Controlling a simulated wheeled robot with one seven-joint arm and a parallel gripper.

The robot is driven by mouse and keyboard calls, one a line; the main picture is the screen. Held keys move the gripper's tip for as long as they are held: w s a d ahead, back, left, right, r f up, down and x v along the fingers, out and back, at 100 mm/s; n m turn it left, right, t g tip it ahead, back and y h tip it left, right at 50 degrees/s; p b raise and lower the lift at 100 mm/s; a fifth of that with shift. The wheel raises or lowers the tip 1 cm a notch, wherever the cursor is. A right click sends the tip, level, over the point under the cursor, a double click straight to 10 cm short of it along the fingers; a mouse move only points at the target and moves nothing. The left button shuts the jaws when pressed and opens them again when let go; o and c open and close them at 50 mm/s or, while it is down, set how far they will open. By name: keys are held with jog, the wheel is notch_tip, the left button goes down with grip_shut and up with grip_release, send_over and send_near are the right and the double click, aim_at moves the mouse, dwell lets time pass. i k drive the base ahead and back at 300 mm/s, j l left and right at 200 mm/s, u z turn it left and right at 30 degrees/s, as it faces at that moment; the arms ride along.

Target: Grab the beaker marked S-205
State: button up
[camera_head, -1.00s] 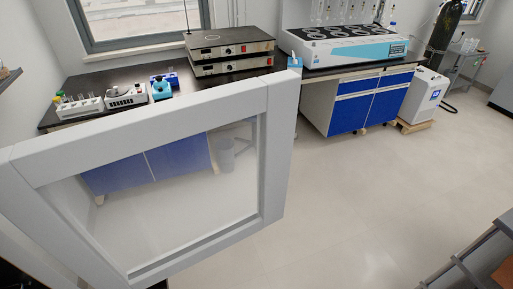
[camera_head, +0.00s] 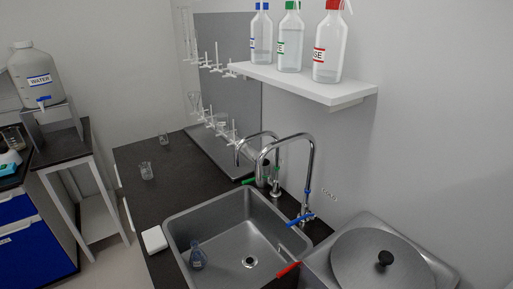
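A small clear beaker (camera_head: 147,172) stands on the dark counter left of the sink. A second small clear vessel (camera_head: 163,139) stands farther back on the same counter. I cannot read a marking on either, so I cannot tell whether one is S-205. A bluish flask-like glass vessel (camera_head: 197,256) is inside the sink, at its near left; no label on it is legible. My gripper is not in view.
A steel sink (camera_head: 178,222) with tall taps (camera_head: 310,165) fills the counter's near end. A white shelf (camera_head: 300,84) with spray bottles overhangs at right. A drying rack (camera_head: 225,100) is on the wall. A water jug (camera_head: 38,75) tops a stand at left.

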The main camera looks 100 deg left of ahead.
aim_at(145, 168)
jog(key=u, duration=3.35)
jog(key=i+j+z, duration=0.15)
jog(key=j, duration=0.45)
jog(key=i+j+z, duration=0.15)
jog(key=j, duration=0.45)
jog(key=i+j+z, duration=0.15)
jog(key=j, duration=0.5)
jog(key=i+j+z, duration=0.15)
jog(key=j, duration=0.55)
jog(key=i+j+z, duration=0.15)
jog(key=j, duration=0.5)
